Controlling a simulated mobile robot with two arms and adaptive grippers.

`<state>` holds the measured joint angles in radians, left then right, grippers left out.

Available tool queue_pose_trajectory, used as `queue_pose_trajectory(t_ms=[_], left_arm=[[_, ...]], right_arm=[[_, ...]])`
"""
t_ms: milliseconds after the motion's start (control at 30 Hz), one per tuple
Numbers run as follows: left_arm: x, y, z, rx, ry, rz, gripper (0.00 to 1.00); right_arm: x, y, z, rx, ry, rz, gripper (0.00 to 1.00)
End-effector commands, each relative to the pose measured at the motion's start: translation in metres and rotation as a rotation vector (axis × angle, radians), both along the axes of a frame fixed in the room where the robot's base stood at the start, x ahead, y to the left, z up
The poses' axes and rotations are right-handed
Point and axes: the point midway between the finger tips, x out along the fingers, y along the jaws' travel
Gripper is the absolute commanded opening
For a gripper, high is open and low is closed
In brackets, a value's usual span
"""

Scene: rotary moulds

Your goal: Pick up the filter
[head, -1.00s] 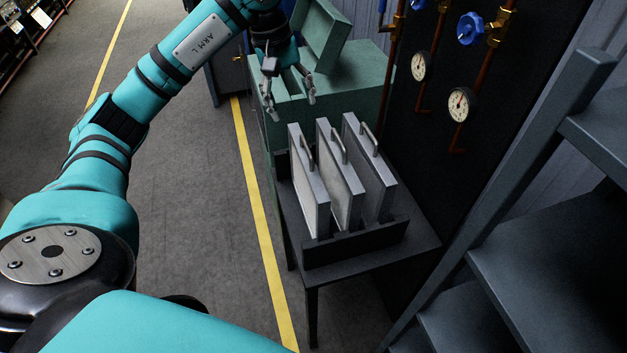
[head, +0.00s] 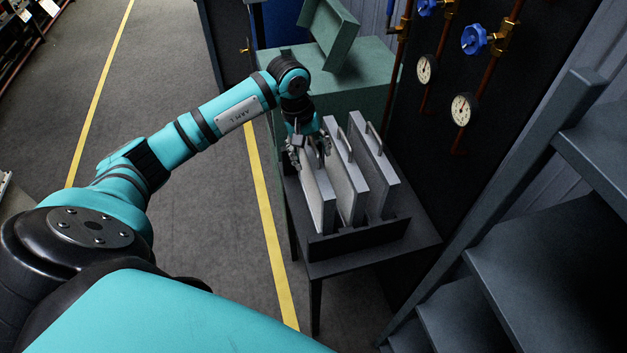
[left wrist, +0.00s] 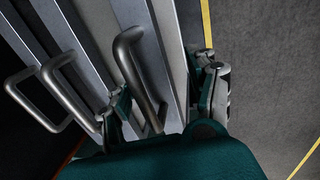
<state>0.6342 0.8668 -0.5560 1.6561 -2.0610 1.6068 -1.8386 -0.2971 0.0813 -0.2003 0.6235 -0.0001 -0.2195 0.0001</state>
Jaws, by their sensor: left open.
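Three flat grey filters stand upright side by side in a dark rack (head: 355,240) on a small table, each with a bar handle on its top edge. My left gripper (head: 309,160) is open at the top of the leftmost filter (head: 321,200). In the left wrist view its two fingers (left wrist: 165,100) stand either side of that filter's handle (left wrist: 137,75), with the handle between them. I cannot tell whether they touch it. The middle filter (head: 347,190) and the right filter (head: 375,175) stand free to its right. My right gripper is not in view.
A green cabinet (head: 365,75) with a raised lid stands behind the table. Pipes with gauges (head: 463,109) and blue valves are on the dark panel at right. Grey shelving (head: 520,270) is at the right front. The floor at left is clear.

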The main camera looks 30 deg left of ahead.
Motion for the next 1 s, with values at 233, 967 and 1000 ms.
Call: queue_pose_trajectory(t_ms=[233,967,1000], left_arm=[[0.0013,-0.0008,-0.009,0.001,-0.001,0.0,0.59],[0.0016,-0.0011,-0.008,0.0,-0.001,0.0,0.0],[0.0021,-0.0012,-0.0068,-0.001,-0.004,0.0,0.0]], right_arm=[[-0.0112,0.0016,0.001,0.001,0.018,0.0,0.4],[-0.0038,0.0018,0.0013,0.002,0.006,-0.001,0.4],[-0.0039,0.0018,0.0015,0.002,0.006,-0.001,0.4]])
